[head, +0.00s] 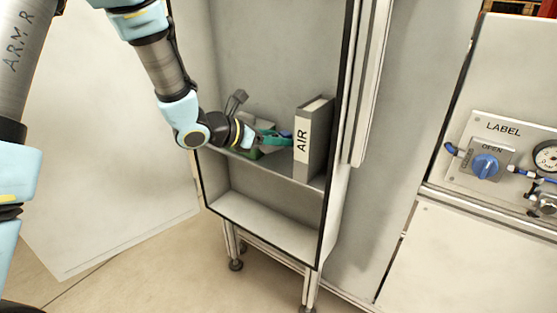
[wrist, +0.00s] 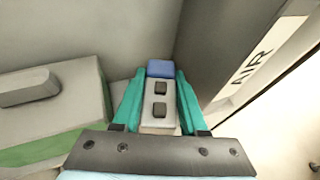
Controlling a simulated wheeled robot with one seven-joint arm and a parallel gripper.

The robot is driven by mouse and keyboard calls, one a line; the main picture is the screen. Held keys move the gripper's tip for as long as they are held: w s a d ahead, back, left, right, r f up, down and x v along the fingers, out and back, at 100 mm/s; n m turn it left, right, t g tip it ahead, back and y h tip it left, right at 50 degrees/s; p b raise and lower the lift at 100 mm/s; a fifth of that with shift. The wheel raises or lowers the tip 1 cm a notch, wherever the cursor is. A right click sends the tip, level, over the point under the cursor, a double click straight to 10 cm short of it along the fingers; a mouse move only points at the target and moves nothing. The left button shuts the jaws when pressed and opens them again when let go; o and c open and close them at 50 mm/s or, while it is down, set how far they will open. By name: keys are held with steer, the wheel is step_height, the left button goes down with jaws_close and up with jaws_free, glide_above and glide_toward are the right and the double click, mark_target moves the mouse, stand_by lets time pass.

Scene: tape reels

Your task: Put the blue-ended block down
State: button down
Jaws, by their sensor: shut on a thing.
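The blue-ended block (wrist: 159,122) is light grey with two dark square buttons and a blue far end (wrist: 160,69). My gripper (wrist: 160,88) is shut on it, with one teal finger along each side. In the head view my gripper (head: 268,136) reaches into the open cabinet above the middle shelf, and only a bit of the blue end (head: 286,134) shows beyond the fingers. I cannot tell whether the block touches the shelf.
A grey binder marked AIR (head: 314,140) stands upright close to the right of my gripper. A grey and green case (wrist: 48,118) lies close on the left. The lower shelf (head: 265,222) is empty. The cabinet's side walls bound the space.

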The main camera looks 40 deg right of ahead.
mark_target(279, 167)
steer(key=shift+f, duration=3)
steer(key=shift+f, duration=0.1)
steer(key=shift+f+b, duration=0.15)
steer(key=shift+b, duration=0.15)
steer(key=shift+c, duration=2.2)
jaws_free()
